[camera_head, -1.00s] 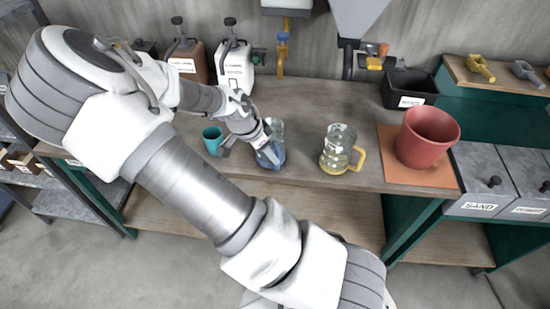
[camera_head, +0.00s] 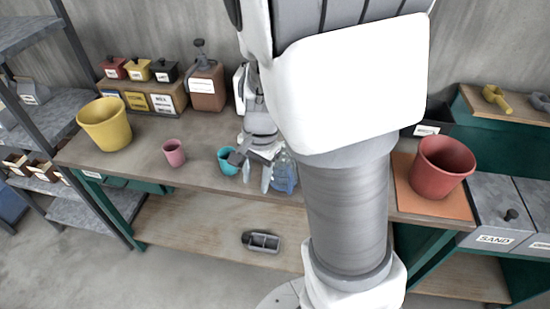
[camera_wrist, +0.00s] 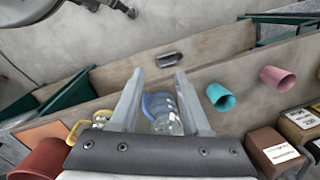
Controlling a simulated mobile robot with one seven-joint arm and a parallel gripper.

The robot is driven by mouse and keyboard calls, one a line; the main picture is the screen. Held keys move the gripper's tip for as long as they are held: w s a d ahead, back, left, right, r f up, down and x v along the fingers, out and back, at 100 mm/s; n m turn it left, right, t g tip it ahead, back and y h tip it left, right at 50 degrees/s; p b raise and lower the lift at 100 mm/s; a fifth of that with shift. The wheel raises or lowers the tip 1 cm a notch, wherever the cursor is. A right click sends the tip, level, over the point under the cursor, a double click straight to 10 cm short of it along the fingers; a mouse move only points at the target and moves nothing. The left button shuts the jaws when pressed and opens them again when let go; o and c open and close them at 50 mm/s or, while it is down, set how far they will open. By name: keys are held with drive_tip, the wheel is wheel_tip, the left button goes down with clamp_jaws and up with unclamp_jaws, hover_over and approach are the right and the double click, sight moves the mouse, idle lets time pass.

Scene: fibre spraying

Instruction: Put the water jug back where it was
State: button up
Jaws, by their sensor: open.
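The water jug (camera_head: 285,172), clear with a blue handle and bluish lower part, stands on the workbench (camera_head: 203,180). In the head view my gripper (camera_head: 257,174) is just left of it, fingers pointing down and apart. In the wrist view the jug (camera_wrist: 162,112) shows between my gripper's two open fingers (camera_wrist: 160,84). I cannot tell whether a finger touches it. A second glass jug with a yellow handle (camera_wrist: 76,130) shows left of my gripper in the wrist view. My arm hides it in the head view.
A teal cup (camera_head: 228,160) stands close left of my gripper. A pink cup (camera_head: 174,153) and a yellow bucket (camera_head: 104,124) are farther left. A red pot (camera_head: 442,167) stands on an orange mat (camera_head: 403,187) at right. A brown canister (camera_head: 206,86) is behind.

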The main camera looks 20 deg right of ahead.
drive_tip(key=s+r+n+t, duration=0.2)
drive_tip(key=s+r+n, duration=0.3)
drive_tip(key=r, duration=0.3)
drive_tip(key=s+r+n+t+h, duration=0.1)
drive_tip(key=s+r+n+t, duration=0.2)
drive_tip(key=s+r+n, duration=0.3)
wheel_tip(320, 180, up, 4)
drive_tip(key=shift+s+a+f, duration=0.2)
drive_tip(key=shift+s, duration=0.2)
drive_tip(key=shift+f+b, duration=0.55)
